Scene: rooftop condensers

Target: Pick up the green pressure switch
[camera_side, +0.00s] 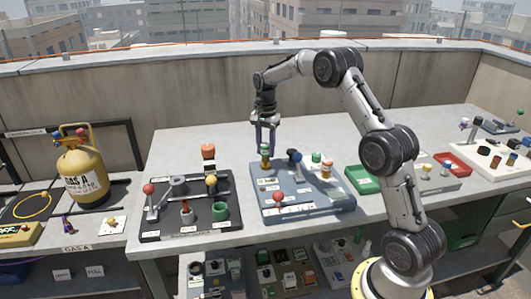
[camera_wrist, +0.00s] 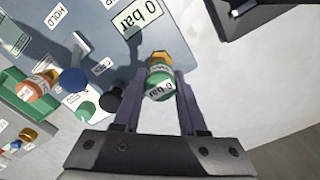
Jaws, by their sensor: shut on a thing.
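A black panel (camera_side: 160,233) lies left; green (camera_side: 360,181) and red (camera_side: 452,162) trays lie right.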

